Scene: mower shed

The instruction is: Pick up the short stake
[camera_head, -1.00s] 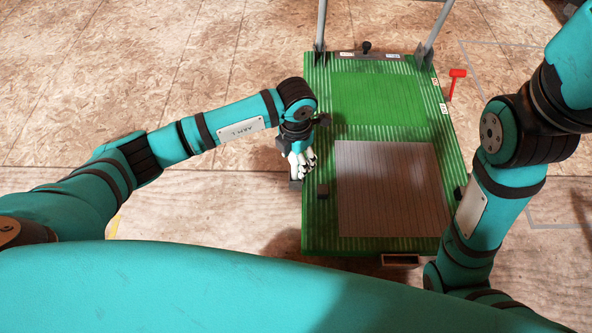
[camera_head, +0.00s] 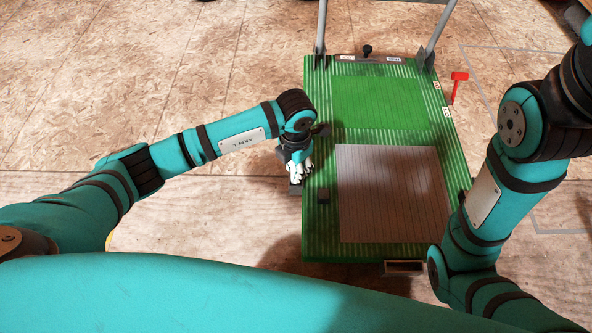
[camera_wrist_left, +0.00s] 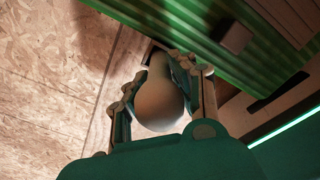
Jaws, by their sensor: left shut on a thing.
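My left gripper (camera_head: 299,172) is low at the left edge of the green deck. In the left wrist view its fingers are shut around a pale tan thing with a rounded, bulb-like end (camera_wrist_left: 160,97), which I take to be the short stake. The fingers and palm hide most of its length, and I cannot tell whether it is clear of its support.
The green ribbed deck (camera_head: 319,225) carries a brown slatted panel (camera_head: 392,195) and a small dark block (camera_head: 323,195). A red mallet-shaped thing (camera_head: 458,77) is beyond the right edge. The board floor at left is open.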

